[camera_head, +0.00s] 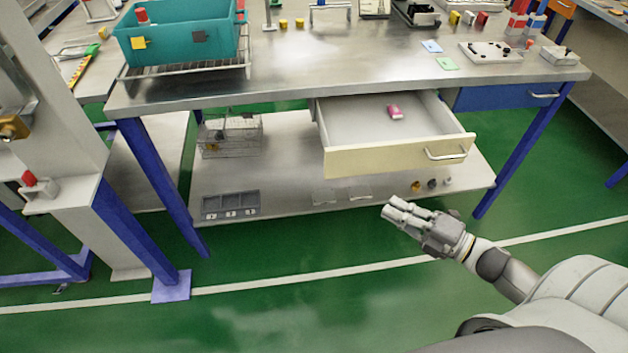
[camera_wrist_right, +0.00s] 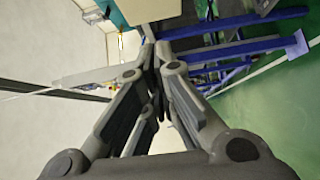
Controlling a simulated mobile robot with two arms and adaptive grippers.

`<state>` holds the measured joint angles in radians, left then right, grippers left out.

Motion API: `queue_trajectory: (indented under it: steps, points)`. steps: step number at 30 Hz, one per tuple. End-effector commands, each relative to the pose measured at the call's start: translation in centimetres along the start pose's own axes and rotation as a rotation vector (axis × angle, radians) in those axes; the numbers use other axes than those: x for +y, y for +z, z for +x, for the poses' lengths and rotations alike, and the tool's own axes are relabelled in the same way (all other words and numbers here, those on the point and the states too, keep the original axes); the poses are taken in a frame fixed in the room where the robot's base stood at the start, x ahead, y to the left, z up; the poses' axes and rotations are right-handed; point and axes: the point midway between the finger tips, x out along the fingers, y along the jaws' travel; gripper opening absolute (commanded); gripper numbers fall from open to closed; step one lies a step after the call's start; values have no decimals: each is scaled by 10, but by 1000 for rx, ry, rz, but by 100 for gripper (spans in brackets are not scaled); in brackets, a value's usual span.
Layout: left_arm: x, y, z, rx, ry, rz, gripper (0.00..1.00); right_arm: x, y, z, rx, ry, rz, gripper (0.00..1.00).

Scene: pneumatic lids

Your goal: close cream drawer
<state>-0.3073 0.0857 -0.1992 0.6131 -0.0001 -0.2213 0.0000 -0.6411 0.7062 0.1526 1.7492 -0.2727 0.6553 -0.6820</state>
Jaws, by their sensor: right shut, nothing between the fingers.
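The cream drawer (camera_head: 400,155) hangs pulled out under the workbench in the head view. Its front carries a silver bar handle (camera_head: 447,153) toward the right end. A small pink object (camera_head: 395,112) lies inside it. My right gripper (camera_head: 388,208) is in front of and below the drawer front, apart from it. Its fingers are shut and empty, pointing left. The fingers also show shut in the right wrist view (camera_wrist_right: 150,55). My left gripper is not in view.
A blue drawer (camera_head: 500,96) beside it is shut. The steel workbench (camera_head: 330,65) carries a teal bin (camera_head: 185,55) and small parts. Its lower shelf (camera_head: 290,180) holds a wire basket (camera_head: 230,137) and a dark tray (camera_head: 230,204). Green floor in front is clear.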

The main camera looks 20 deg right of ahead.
Motion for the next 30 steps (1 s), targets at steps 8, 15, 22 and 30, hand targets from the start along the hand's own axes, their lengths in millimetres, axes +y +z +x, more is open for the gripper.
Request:
queue_trajectory:
  steps: [8, 15, 22, 30]
  points:
    - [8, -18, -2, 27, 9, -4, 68, 7, -3, 26, 17, 12, -17, 0]
    - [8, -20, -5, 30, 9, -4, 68, 8, -3, 67, 15, 13, -15, 0]
    - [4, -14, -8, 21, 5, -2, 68, 8, -4, 105, 14, 11, -15, 0]
    - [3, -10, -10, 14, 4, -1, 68, 6, 19, 124, 12, 8, -13, 0]
